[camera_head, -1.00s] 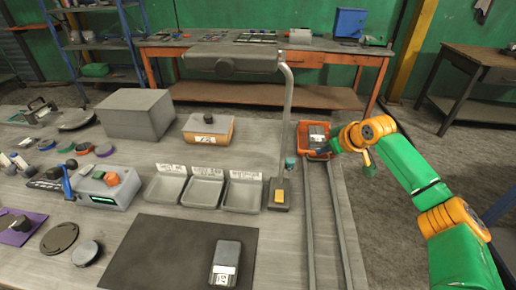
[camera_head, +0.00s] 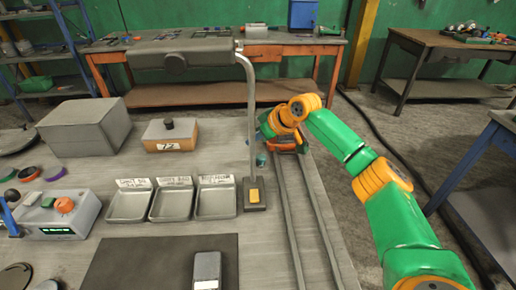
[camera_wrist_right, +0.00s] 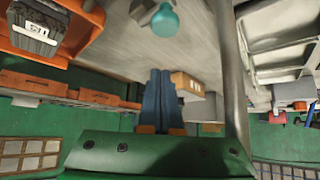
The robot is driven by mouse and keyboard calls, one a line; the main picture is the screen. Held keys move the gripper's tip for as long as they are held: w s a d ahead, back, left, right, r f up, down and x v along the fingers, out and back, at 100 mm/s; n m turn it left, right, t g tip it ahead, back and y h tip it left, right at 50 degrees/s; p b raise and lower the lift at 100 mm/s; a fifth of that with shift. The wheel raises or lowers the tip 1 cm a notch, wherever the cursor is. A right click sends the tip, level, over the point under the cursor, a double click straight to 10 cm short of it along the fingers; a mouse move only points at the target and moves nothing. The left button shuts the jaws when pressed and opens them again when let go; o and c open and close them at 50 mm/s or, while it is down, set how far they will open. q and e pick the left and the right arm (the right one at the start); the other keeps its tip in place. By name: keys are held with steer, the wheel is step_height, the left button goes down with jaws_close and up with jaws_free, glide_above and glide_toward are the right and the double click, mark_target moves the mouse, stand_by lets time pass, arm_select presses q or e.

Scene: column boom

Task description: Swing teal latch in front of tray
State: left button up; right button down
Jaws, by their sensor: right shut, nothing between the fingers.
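The teal latch (camera_head: 261,160) stands by the foot of the lamp post, at the near left corner of the orange tray (camera_head: 287,145). In the right wrist view its round teal knob (camera_wrist_right: 164,21) is at the top, with a gap between it and the fingertips. My right gripper (camera_wrist_right: 160,72) is shut and empty, its blue fingers together and pointing towards the knob. In the head view the right wrist covers much of the tray. The tray (camera_wrist_right: 82,48) holds a dark labelled device (camera_wrist_right: 42,27) in the wrist view.
The lamp post (camera_head: 251,120) rises close beside the latch and also runs along the right wrist view (camera_wrist_right: 231,80). Two rails (camera_head: 297,215) run from the tray towards me. Three grey bins (camera_head: 172,200) and a tan box (camera_head: 170,138) stand to the left.

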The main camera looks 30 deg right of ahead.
mark_target(261, 158)
steer(key=x, duration=0.3)
steer(key=shift+s+d+f+p, duration=0.15)
steer(key=shift+s+d+p, duration=0.05)
steer(key=shift+p, duration=0.25)
steer(key=shift+s+d+f+p, duration=0.1)
steer(key=shift+s+d+p, duration=0.05)
steer(key=shift+s, duration=0.4)
steer(key=shift+s+d+f+p, duration=0.15)
steer(key=shift+s+p, duration=0.05)
steer(key=shift+s, duration=0.35)
steer(key=shift+s+d+f+p, duration=0.1)
steer(key=shift+s+d+p, duration=0.05)
steer(key=shift+s, duration=0.4)
steer(key=shift+w, duration=0.15)
